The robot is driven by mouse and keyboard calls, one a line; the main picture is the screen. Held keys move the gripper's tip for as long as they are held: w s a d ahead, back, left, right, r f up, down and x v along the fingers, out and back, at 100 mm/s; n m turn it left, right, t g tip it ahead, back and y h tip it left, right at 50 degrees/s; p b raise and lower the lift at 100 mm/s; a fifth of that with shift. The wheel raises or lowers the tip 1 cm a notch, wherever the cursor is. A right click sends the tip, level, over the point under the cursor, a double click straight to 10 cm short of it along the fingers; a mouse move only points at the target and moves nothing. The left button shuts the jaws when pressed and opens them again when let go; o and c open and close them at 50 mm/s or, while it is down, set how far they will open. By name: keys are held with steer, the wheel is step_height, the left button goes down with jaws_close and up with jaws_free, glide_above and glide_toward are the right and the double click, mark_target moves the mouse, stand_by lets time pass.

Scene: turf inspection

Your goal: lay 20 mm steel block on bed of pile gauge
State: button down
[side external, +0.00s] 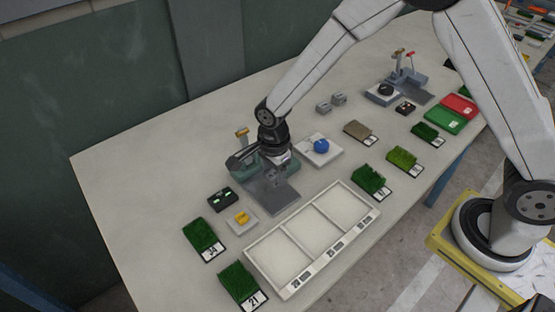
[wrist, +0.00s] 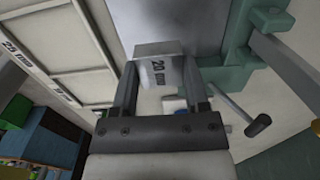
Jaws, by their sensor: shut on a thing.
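A steel block marked 20 mm (wrist: 158,72) is held between the two fingers of my gripper (wrist: 160,80) in the wrist view. The grey bed (wrist: 165,25) of the pile gauge lies just beyond the block. The gauge's green frame (wrist: 237,50) is on the right there. In the side external view my gripper (side external: 282,172) points down over the grey bed (side external: 278,202), beside the green gauge body (side external: 249,168). The block is hard to make out there. I cannot tell whether it touches the bed.
A white three-compartment tray (side external: 253,250) lies in front of the gauge. A white tile holds a blue ball (side external: 321,146); another holds yellow pieces (side external: 242,217). A black box (side external: 223,199) and several turf samples (side external: 204,236) surround them. Grey blocks (side external: 323,107) stand behind.

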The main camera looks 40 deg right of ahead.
mark_target(270, 190)
steer(key=shift+w+a+f, duration=0.1)
steer(key=shift+w+f, duration=0.35)
steer(key=shift+w+a+f, duration=0.1)
steer(key=shift+w+f, duration=0.15)
steer(key=shift+f, duration=1.6)
steer(key=shift+f, duration=0.15)
steer(key=shift+c, duration=0.5)
jaws_free()
steer(key=shift+r, duration=6.15)
